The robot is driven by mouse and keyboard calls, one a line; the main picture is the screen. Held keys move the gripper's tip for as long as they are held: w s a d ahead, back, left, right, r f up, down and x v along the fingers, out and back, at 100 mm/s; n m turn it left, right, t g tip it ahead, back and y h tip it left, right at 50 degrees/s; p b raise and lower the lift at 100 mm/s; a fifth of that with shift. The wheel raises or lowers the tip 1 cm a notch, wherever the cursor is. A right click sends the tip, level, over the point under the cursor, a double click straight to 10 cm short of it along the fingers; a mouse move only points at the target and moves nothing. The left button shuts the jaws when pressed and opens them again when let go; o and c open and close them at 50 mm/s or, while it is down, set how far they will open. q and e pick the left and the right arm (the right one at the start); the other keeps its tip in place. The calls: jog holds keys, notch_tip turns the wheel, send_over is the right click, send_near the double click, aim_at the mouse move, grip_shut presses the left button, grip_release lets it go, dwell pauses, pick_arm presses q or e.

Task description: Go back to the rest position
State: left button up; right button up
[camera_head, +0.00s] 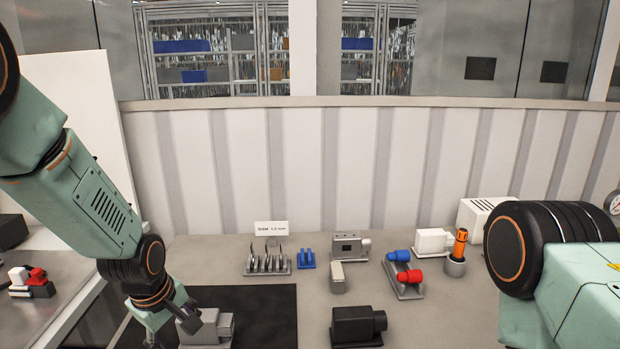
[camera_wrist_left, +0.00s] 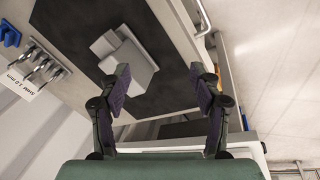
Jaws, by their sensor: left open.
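My left arm comes in from the left, and its gripper (camera_head: 172,328) points down at the black mat's left part. In the left wrist view the left gripper (camera_wrist_left: 161,85) is open, with nothing between its fingers. A light grey block-shaped part (camera_head: 222,329) lies on the black mat (camera_head: 262,312), partly hidden by the gripper in the head view. In the left wrist view this grey part (camera_wrist_left: 128,62) lies beyond the fingertips, nearer the left-hand finger. My right arm shows only as a large link at the right edge; its gripper is out of view.
A dark motor-like block (camera_head: 357,326) stands right of the mat. Behind are a rack of grey tools (camera_head: 267,264), blue pieces (camera_head: 307,260), a red and blue part on a tray (camera_head: 404,276) and an orange tool in a cup (camera_head: 456,267). A ribbed wall closes the back.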

pick_arm(q)
jog(key=s+f+m+g+b, duration=0.1)
jog(key=s+f+m+b, duration=0.4)
jog(key=s+f, duration=0.9)
jog(key=s+d+f+m+g+b, duration=0.1)
jog(key=s+f+m+b, duration=0.4)
jog(key=s+f, duration=0.9)
jog(key=s+m, duration=0.1)
jog(key=s, duration=0.4)
jog(key=shift+d+f+m+g, duration=0.2)
jog(key=shift+m+g, duration=0.1)
jog(key=shift+g, duration=0.1)
jog(key=shift+s, duration=0.25)
jog(key=shift+w, duration=0.1)
